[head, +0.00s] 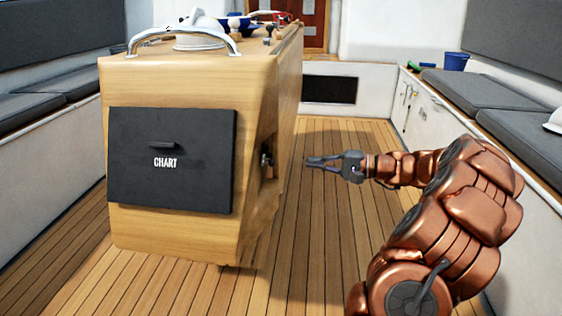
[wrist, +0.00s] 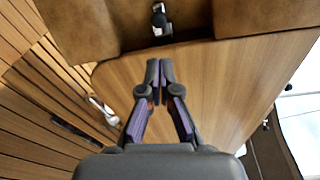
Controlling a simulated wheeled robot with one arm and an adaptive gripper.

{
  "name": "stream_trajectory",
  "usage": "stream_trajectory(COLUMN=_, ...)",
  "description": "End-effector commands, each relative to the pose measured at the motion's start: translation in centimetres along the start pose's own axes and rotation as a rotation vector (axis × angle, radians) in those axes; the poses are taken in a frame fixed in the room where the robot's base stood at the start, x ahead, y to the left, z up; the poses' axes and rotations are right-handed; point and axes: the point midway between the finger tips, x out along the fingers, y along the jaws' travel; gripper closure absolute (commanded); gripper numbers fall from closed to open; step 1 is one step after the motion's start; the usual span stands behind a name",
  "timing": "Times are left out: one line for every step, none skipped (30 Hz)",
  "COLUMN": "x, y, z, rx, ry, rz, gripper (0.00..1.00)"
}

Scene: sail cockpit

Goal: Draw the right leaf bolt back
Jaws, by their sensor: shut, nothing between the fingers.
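The bolt (head: 265,160) is a small metal fitting with a dark knob, set in a recess on the right side of the wooden cockpit table (head: 185,85). In the wrist view the bolt (wrist: 159,18) shows at the top, beyond my fingertips. My gripper (head: 309,162) is to the right of the table side, about level with the bolt and apart from it. In the wrist view my gripper (wrist: 158,66) has its fingers together and empty, over a smooth wooden panel (wrist: 220,75) with a rounded corner. How far the bolt is drawn cannot be told.
A black box front marked CHART (head: 170,175) is on the table's near end. A metal rail (head: 185,35) and several items are on top. The plank floor (head: 330,230) beside the table is clear.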

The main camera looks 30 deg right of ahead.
Motion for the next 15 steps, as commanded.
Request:
stream_trajectory(x=0.0, y=0.0, z=0.0, rx=0.0, ry=0.0, rz=0.0, gripper=1.0)
stream_trajectory(x=0.1, y=0.0, z=0.0, rx=0.0, ry=-0.001, rz=0.0, gripper=1.0)
stream_trajectory(x=0.1, y=0.0, z=0.0, rx=0.001, ry=0.0, rz=0.001, gripper=1.0)
stream_trajectory(x=0.2, y=0.1, z=0.0, rx=0.001, ry=-0.001, rz=0.001, gripper=1.0)
stream_trajectory(x=0.3, y=0.1, z=0.0, rx=0.001, ry=-0.001, rz=0.001, gripper=1.0)
stream_trajectory(x=0.6, y=0.1, z=0.0, rx=0.001, ry=0.0, rz=0.001, gripper=1.0)
stream_trajectory(x=0.8, y=0.2, z=0.0, rx=0.001, ry=0.0, rz=0.001, gripper=1.0)
stream_trajectory(x=1.1, y=0.2, z=0.0, rx=0.001, ry=0.0, rz=0.001, gripper=1.0)
stream_trajectory(x=1.6, y=0.3, z=0.0, rx=0.002, ry=0.0, rz=0.002, gripper=1.0)
stream_trajectory(x=2.1, y=0.4, z=0.0, rx=0.002, ry=0.0, rz=0.003, gripper=1.0)
stream_trajectory(x=2.5, y=0.4, z=0.0, rx=0.003, ry=0.0, rz=0.003, gripper=1.0)
stream_trajectory(x=3.2, y=0.5, z=0.0, rx=0.003, ry=0.0, rz=0.003, gripper=1.0)
stream_trajectory(x=3.7, y=0.5, z=0.0, rx=0.003, ry=0.0, rz=0.002, gripper=1.0)
stream_trajectory(x=4.2, y=0.5, z=0.0, rx=0.003, ry=-0.001, rz=0.002, gripper=1.0)
stream_trajectory(x=4.9, y=0.5, z=0.0, rx=0.003, ry=-0.001, rz=0.002, gripper=1.0)
